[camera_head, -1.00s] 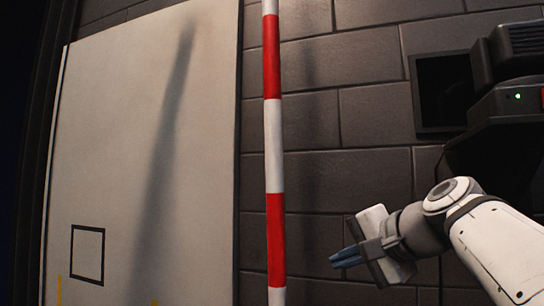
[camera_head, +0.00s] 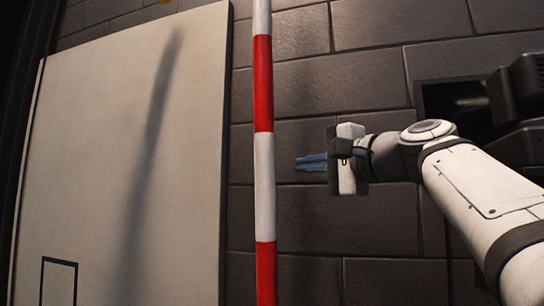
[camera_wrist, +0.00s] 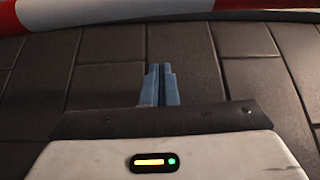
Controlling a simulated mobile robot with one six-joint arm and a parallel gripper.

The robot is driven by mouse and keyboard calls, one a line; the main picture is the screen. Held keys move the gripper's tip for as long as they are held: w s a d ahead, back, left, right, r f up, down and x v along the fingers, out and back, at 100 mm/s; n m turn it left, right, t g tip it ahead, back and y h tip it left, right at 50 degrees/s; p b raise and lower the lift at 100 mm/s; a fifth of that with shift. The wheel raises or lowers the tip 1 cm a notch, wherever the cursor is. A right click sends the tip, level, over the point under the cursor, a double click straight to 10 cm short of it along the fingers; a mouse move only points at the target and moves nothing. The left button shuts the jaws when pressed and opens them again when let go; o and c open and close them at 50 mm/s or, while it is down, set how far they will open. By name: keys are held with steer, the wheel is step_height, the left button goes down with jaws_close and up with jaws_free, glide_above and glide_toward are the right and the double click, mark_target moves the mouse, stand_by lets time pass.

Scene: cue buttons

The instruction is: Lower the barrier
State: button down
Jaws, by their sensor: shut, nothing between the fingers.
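The barrier (camera_head: 264,185) is a red and white banded pole that runs from top to bottom of the head view. In the wrist view the barrier (camera_wrist: 130,10) crosses the top edge, beyond my fingertips. My gripper (camera_head: 298,163) is to the right of the pole in the head view, with its blue fingers pointing at it. A gap shows between fingertips and pole. In the wrist view my gripper (camera_wrist: 158,68) has its fingers together with nothing between them. The ends of the pole are out of view.
A large pale panel (camera_head: 100,170) with a dark square outline (camera_head: 59,282) lies left of the pole. Dark grey blocks (camera_head: 300,225) fill the surface behind the pole and gripper. A dark recessed opening (camera_head: 455,105) is at the right, partly behind dark equipment.

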steer(key=a+p, duration=0.1)
steer(key=a, duration=0.1)
steer(key=s+a+p, duration=0.1)
steer(key=a, duration=0.1)
steer(key=shift+a, duration=0.3)
steer(key=shift+d, duration=0.1)
steer(key=shift+f, duration=0.15)
